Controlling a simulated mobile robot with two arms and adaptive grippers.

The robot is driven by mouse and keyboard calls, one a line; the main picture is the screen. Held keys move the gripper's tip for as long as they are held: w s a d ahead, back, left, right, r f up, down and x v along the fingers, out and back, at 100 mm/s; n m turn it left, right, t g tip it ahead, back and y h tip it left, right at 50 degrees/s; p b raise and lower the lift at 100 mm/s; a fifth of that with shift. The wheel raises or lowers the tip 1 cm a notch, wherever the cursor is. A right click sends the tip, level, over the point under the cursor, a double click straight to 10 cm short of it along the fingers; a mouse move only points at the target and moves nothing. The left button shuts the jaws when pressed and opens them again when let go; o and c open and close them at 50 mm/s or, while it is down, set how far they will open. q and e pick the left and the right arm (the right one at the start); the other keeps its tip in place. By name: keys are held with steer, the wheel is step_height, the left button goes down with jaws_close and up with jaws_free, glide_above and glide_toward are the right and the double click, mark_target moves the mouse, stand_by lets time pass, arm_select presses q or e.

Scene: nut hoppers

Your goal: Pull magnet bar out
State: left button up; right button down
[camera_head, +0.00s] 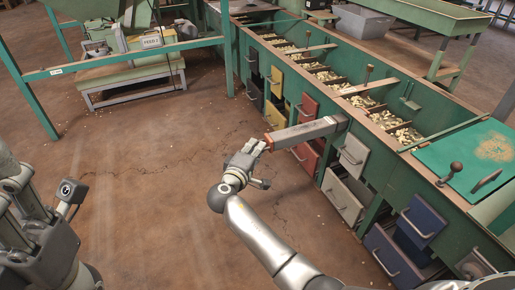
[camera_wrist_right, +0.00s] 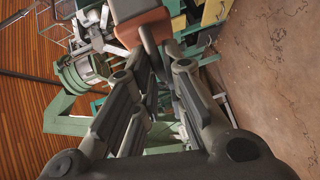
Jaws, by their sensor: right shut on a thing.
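The magnet bar (camera_head: 308,132) is a long grey metal bar with an orange-red end. It sticks out well beyond the front of the green hopper bench, and its far end is at a slot there. My right gripper (camera_head: 262,144) is shut at the orange end, on the bar's handle. In the right wrist view the orange end (camera_wrist_right: 143,28) shows just past the fingertips (camera_wrist_right: 150,50), with a dark grip piece between them.
The green hopper bench (camera_head: 440,160) runs along the right, with nut-filled compartments on top. Yellow, red, white and blue drawers line its front, and some blue drawers (camera_head: 395,255) stand out. A green frame with a low table (camera_head: 130,75) stands back left. The middle floor is clear.

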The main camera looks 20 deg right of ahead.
steer(key=shift+s+f, duration=0.1)
steer(key=shift+f, duration=0.2)
steer(key=c, duration=1.6)
jaws_free()
steer(key=shift+o, duration=0.2)
steer(key=shift+r, duration=0.1)
steer(key=v, duration=0.7)
steer(key=shift+s+a+r, duration=0.1)
